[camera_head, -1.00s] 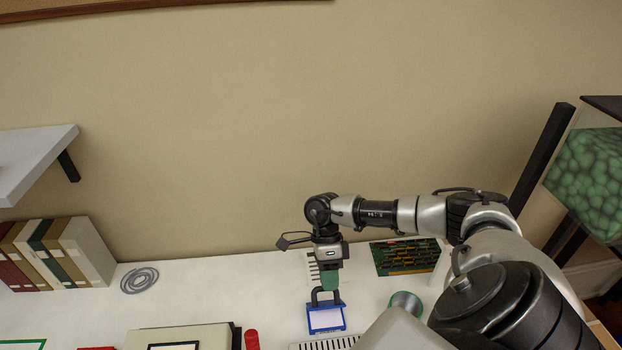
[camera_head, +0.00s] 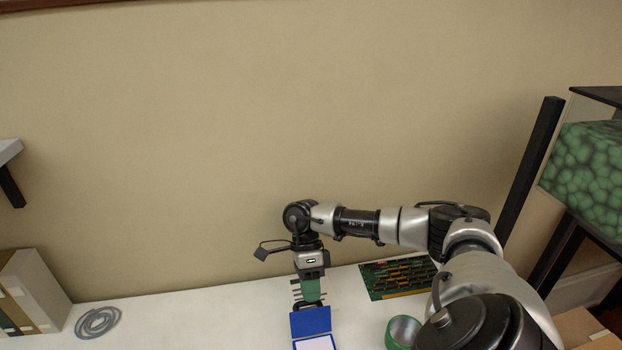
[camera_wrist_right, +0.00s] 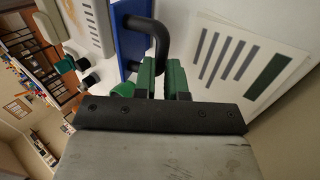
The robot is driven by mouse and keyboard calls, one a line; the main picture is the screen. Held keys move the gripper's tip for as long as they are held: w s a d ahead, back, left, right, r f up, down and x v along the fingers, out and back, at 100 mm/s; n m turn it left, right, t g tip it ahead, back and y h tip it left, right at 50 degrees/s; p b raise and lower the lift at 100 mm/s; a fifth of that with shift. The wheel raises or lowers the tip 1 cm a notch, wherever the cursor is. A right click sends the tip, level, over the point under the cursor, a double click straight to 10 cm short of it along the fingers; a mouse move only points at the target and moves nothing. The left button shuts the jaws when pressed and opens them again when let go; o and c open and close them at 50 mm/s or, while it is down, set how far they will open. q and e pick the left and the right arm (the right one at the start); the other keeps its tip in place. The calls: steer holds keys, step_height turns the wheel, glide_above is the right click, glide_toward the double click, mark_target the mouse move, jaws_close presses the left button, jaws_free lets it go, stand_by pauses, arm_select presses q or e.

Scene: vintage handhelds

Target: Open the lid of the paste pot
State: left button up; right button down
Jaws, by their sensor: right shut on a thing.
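The paste pot looks to be the blue box (camera_head: 298,346) at the bottom edge of the head view, cut off below. Its blue lid (camera_head: 310,322) shows as a flat panel behind the pale, blue-rimmed part and appears tilted up. My right gripper (camera_head: 309,301) points down at the lid's far side, with its green fingers shut on the black handle. In the right wrist view, the green fingertips (camera_wrist_right: 164,82) are at the bent black handle (camera_wrist_right: 159,35), beside the blue lid (camera_wrist_right: 130,42). My left gripper is out of view.
A green circuit board (camera_head: 397,278) lies right of the gripper, and a green-rimmed roll (camera_head: 402,332) is nearer. A grey cable coil (camera_head: 98,321) and binders (camera_head: 38,290) are at left. The white table (camera_head: 200,318) between is clear.

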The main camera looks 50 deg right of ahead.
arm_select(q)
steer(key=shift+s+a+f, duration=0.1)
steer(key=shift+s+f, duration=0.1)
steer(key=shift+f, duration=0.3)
arm_select(e)
steer(key=x, duration=0.2)
steer(key=shift+f, duration=0.3)
steer(key=c, duration=1.4)
jaws_free()
steer(key=shift+o, duration=1.4)
steer(key=shift+w+d+f, duration=0.15)
steer(key=shift+w+f, duration=0.1)
steer(key=shift+w, duration=0.05)
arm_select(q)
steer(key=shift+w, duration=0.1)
arm_select(e)
steer(key=shift+s+r, duration=0.1)
arm_select(q)
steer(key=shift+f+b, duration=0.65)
steer(key=shift+b, duration=0.2)
arm_select(e)
steer(key=s+d+r, duration=0.3)
steer(key=s+r, duration=0.7)
steer(key=r, duration=0.3)
steer(key=shift+d, duration=0.4)
